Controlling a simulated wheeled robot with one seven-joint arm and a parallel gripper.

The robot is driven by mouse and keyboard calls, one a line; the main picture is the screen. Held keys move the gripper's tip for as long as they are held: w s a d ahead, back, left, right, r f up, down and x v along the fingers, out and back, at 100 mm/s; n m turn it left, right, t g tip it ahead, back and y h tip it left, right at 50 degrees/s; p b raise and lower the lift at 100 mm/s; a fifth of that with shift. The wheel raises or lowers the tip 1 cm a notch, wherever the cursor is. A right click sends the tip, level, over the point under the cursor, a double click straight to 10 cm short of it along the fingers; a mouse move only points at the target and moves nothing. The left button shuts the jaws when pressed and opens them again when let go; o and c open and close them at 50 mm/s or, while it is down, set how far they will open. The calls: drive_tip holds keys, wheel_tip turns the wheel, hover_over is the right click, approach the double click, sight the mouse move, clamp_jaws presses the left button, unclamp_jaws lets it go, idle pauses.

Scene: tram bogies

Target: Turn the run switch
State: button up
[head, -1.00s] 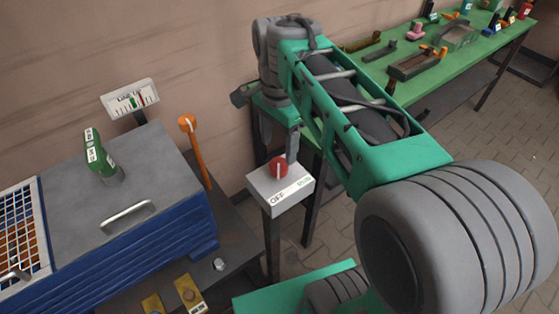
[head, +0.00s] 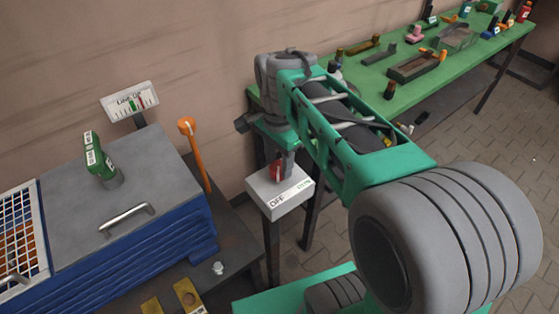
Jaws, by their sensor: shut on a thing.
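My gripper (head: 281,170) points down from the arm's end and is shut on the red knob. The fingers hide part of the knob, so its pointer is hard to read.
A blue cabinet with a grey top (head: 140,185) stands at left, with a gauge (head: 130,101), a green-handled part (head: 95,155) and an orange lever (head: 194,150). A green workbench (head: 390,85) with tools runs along the wall at right.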

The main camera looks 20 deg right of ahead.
drive_tip(key=c, duration=0.6)
drive_tip(key=n+p, duration=0.1)
drive_tip(key=n, duration=0.3)
drive_tip(key=shift+r, duration=0.1)
drive_tip(key=n, duration=0.4)
drive_tip(key=shift+p, duration=0.35)
drive_tip(key=n, duration=0.4)
drive_tip(key=shift+n+p, duration=0.3)
drive_tip(key=shift+p, duration=0.1)
drive_tip(key=shift+n, duration=1.6)
